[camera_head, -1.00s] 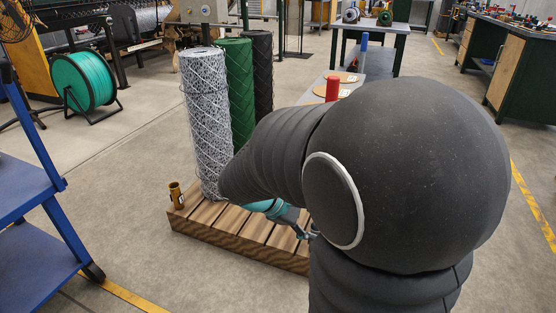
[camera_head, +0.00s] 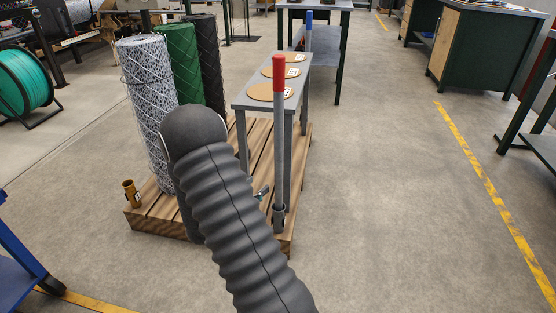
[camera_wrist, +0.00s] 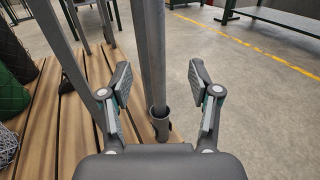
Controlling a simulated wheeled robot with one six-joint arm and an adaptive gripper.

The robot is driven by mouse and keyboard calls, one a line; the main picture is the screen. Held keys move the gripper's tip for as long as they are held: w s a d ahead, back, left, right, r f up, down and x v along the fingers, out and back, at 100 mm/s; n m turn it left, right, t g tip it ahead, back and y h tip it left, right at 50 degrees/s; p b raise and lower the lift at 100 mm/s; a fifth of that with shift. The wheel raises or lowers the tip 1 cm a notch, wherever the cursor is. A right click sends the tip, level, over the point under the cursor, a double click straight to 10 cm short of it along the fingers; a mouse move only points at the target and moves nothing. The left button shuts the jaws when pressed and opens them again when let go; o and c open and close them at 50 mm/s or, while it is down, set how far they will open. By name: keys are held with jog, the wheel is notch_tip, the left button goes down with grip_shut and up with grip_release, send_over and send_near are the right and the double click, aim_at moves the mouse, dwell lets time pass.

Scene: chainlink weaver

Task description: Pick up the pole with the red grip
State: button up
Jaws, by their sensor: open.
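The pole with the red grip (camera_head: 279,120) stands upright in a short grey socket (camera_head: 279,213) at the front right corner of the wooden pallet. Its red grip (camera_head: 279,73) is at the top. In the wrist view the grey pole shaft (camera_wrist: 152,50) rises from its socket (camera_wrist: 160,122), ahead of my gripper (camera_wrist: 157,82). My gripper is open, one finger on either side of the shaft in the picture. I cannot tell whether the shaft is fully between the fingertips. In the head view my arm hides most of the gripper.
A narrow grey table (camera_head: 243,103) with round tan discs stands just behind the pole. A blue-topped pole (camera_head: 308,32) stands farther back. Mesh rolls (camera_head: 148,110) stand upright on the pallet (camera_head: 152,222) at left, near a small brass cup (camera_head: 131,193). Floor at right is clear.

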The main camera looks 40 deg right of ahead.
aim_at(276, 166)
jog(key=x, duration=0.7)
jog(key=shift+w+r+p+x, duration=0.15)
jog(key=shift+p+x, duration=0.1)
jog(key=shift+x, duration=1.3)
jog(key=shift+w+r+p+x, duration=0.15)
jog(key=shift+p+x, duration=0.1)
jog(key=shift+x, duration=1.3)
jog(key=shift+a, duration=0.1)
jog(key=shift+c, duration=0.2)
jog(key=shift+r, duration=0.1)
grip_shut()
